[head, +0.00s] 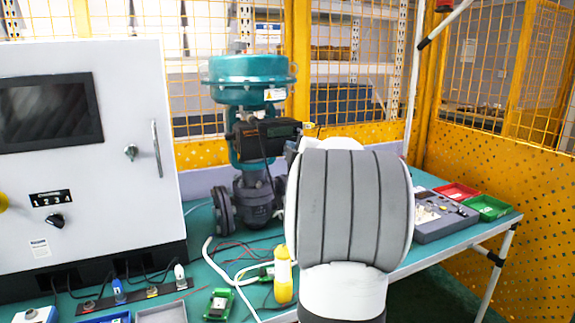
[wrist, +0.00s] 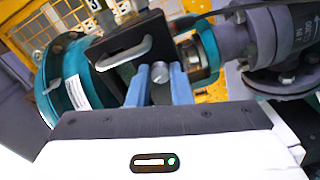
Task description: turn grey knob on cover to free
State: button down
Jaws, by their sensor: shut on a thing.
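The black positioner (head: 268,135) is mounted on the side of the teal valve (head: 248,75) on the table. In the wrist view its black cover (wrist: 150,32) appears tilted, with a pale elongated shape (wrist: 122,54) on it. My gripper (wrist: 160,78) has its two blue fingers at the edge of the cover. They are shut on the small round grey knob (wrist: 160,70), one finger on each side. The knob's markings cannot be read. In the head view my own arm hides the gripper and the knob.
A white control cabinet (head: 90,220) stands at the left. A grey tray (head: 440,218), a red bin (head: 456,192) and a green bin (head: 487,207) are at the right.

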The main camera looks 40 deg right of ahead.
jog(key=shift+r+n+b, duration=0.2)
jog(key=shift+n+b, duration=1.2)
jog(key=shift+n, duration=0.4)
jog(key=c, duration=1.6)
grip_release()
jog(key=shift+w, duration=0.1)
jog(key=shift+f, duration=0.15)
jog(key=v, duration=0.8)
